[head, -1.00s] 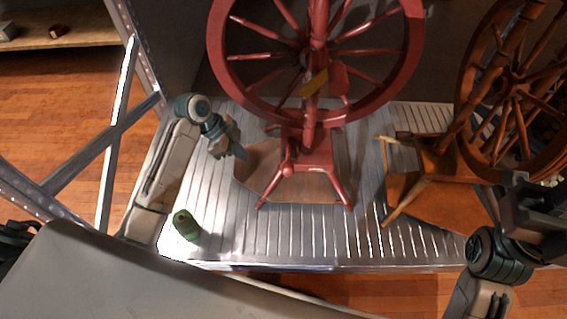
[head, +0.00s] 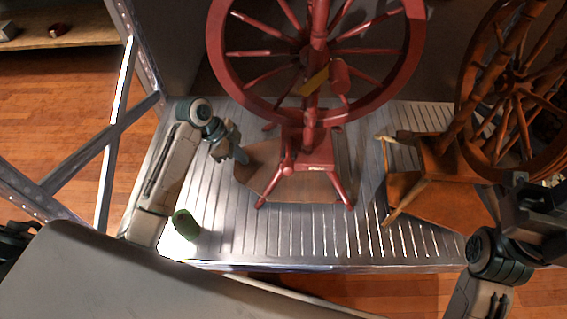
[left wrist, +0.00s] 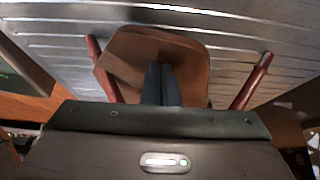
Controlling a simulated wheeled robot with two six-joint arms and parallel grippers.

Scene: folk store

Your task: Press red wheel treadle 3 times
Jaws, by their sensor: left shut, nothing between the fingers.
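The red spinning wheel (head: 318,145) stands upright on the ribbed metal platform. Its treadle (head: 272,181) is a brown wooden board low between the red legs. The treadle also shows in the left wrist view (left wrist: 190,62), with red legs on both sides. My left gripper (head: 241,156) is shut and empty, at the treadle's left end. In the left wrist view its fingers (left wrist: 161,84) overlap the board; I cannot tell whether they touch it. My right arm shows at the lower right edge, but its fingertips are not clear.
A brown-orange spinning wheel (head: 436,160) stands to the right of the red one. A small green object (head: 186,224) lies on the metal platform (head: 290,235) beside my left arm. A metal frame (head: 115,130) stands at the left. Bare platform lies in front of the red wheel.

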